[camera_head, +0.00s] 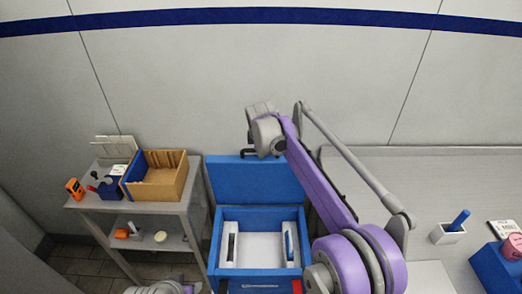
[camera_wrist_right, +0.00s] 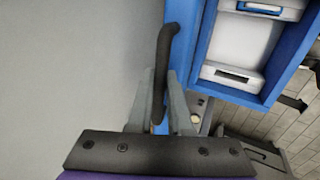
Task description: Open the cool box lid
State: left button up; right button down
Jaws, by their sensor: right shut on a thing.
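The blue cool box (camera_head: 213,250) stands with its lid (camera_head: 228,182) raised at the back, and its white inside shows. It also shows in the right wrist view (camera_wrist_right: 205,45). My right gripper (camera_head: 262,152) is at the lid's top edge, with my purple arm reaching over from the right. In the right wrist view, my right gripper (camera_wrist_right: 160,98) is shut on a black bent handle (camera_wrist_right: 163,55). Part of my left arm shows at the bottom left in the head view; its gripper is not in view.
A grey trolley (camera_head: 195,185) at the left carries a cardboard box (camera_head: 170,190), a blue holder and small items. A grey counter (camera_head: 400,185) at the right bears a white pen holder (camera_head: 447,236) and a blue bin (camera_head: 490,268). The wall is close behind the lid.

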jog(key=c, duration=0.8)
grip_release()
jog(key=shift+w+f, duration=0.1)
jog(key=shift+c, duration=0.2)
jog(key=v, duration=1.1)
jog(key=shift+d, duration=0.1)
jog(key=s+d+f+m, duration=0.3)
jog(key=s+d+m, duration=0.65)
jog(key=s, duration=0.65)
jog(key=s+d+f+m, duration=0.4)
jog(key=s+f, duration=0.3)
jog(key=s, duration=0.3)
jog(key=s+d+f+m, duration=0.3)
jog(key=s+f, duration=0.4)
jog(key=s, duration=0.3)
jog(key=shift+d+m+t, duration=0.3)
jog(key=shift+d+m, duration=0.05)
jog(key=shift+m, duration=0.4)
